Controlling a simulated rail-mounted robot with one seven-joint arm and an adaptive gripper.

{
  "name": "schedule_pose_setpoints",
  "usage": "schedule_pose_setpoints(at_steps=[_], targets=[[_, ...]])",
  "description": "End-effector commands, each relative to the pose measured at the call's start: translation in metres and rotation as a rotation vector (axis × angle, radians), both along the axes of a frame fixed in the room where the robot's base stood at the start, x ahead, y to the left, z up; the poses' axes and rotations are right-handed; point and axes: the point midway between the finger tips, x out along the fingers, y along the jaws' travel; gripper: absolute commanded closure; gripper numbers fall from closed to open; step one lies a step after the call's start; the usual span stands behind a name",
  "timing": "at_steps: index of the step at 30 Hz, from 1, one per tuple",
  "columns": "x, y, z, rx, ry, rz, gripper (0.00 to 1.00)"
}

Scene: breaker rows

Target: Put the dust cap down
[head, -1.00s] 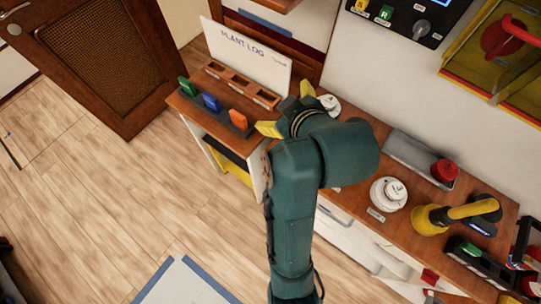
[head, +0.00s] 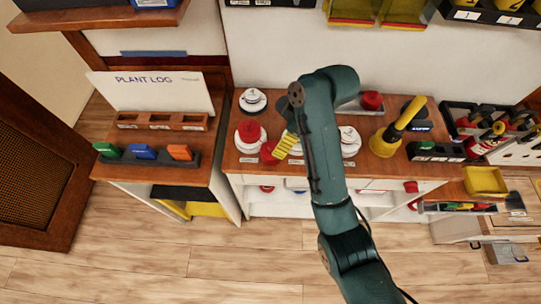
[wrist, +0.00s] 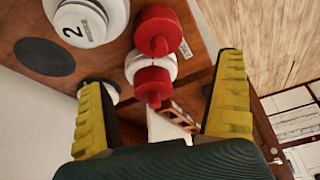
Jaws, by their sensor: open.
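Two red caps show; I cannot tell which one is the dust cap. One red cap (head: 268,152) stands on the wooden counter beside my gripper (head: 283,147); in the wrist view this cap (wrist: 158,30) is apart from the fingers. The other red cap (head: 249,130) sits on a white round base (head: 250,143) to its left; it also shows in the wrist view (wrist: 153,84). My gripper's yellow fingers (wrist: 163,78) are spread wide with nothing gripped. One finger is mostly hidden by my arm in the head view.
A white round unit marked 2 (wrist: 82,28) and a dark disc (wrist: 45,57) lie nearby on the counter (head: 228,160). Another white unit (head: 253,100) stands behind. A yellow-handled tool (head: 395,130) stands right. The plant log board (head: 150,93) and coloured blocks (head: 143,152) are left.

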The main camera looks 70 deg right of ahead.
Motion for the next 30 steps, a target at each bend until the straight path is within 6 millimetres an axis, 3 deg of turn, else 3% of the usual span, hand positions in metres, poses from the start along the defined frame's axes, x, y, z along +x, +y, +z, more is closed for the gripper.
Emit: schedule_pose_setpoints(at_steps=[1, 3, 8, 14, 18, 25, 30], targets=[[0.005, 0.000, -0.020, -0.001, 0.000, 0.003, 0.00], [0.010, 0.000, -0.031, -0.002, -0.001, 0.002, 0.00], [0.016, 0.000, -0.040, -0.001, 0.000, 0.001, 0.00], [0.027, 0.000, -0.070, 0.001, 0.001, 0.002, 0.00], [0.033, 0.001, -0.082, 0.000, 0.000, 0.001, 0.00], [0.034, 0.000, -0.084, -0.001, 0.000, 0.001, 0.00], [0.034, 0.000, -0.084, -0.001, 0.000, 0.001, 0.33]])
